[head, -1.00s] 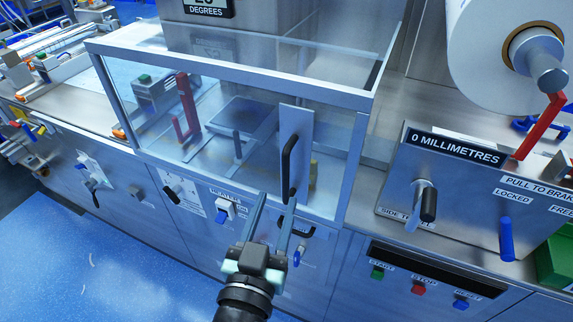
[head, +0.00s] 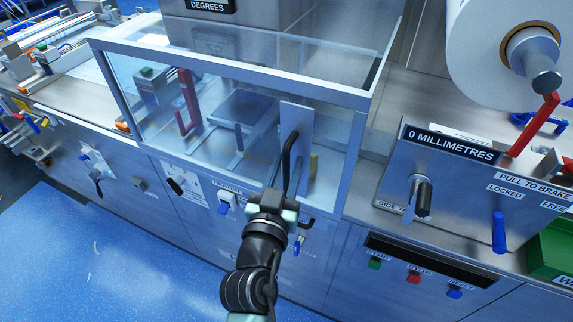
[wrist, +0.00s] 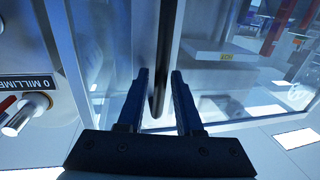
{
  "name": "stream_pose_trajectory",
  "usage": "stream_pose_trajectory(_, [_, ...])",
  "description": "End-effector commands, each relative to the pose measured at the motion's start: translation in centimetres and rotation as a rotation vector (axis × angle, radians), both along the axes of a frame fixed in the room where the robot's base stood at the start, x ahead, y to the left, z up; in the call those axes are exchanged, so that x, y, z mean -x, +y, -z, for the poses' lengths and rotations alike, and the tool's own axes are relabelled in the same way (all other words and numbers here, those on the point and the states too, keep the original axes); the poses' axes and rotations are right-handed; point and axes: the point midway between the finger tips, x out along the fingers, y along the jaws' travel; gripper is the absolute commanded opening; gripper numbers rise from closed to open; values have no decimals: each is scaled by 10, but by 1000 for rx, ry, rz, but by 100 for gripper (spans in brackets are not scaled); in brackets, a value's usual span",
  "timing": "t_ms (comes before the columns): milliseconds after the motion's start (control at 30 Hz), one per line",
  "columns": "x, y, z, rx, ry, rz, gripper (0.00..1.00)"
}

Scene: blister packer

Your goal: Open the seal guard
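The seal guard is a clear-panelled box with a pale metal frame (head: 230,73), standing closed over the sealing station. A black bar handle (head: 288,160) is mounted upright on a metal plate (head: 297,118) at the right of its front panel. My gripper (head: 283,180) is at the handle's lower part, in front of the panel. In the wrist view my gripper (wrist: 161,85) is open, with the dark handle (wrist: 159,60) showing between the two fingertips. Clear gaps appear beside the handle, and I cannot tell whether either finger touches it.
A control panel (head: 440,190) with levers and a "0 MILLIMETRES" display stands to the right, below a large white roll (head: 495,50). Switches and buttons line the cabinet front below the guard. Blue floor (head: 90,245) is open at the lower left.

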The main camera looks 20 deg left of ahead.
Motion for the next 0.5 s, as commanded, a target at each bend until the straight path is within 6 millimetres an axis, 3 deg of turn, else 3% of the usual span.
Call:
stream_pose_trajectory(33, [0, 0, 0, 0, 0, 0, 24])
stream_pose_trajectory(167, [0, 0, 0, 0, 0, 0, 0])
stream_pose_trajectory(500, [0, 0, 0, 0, 0, 0, 0])
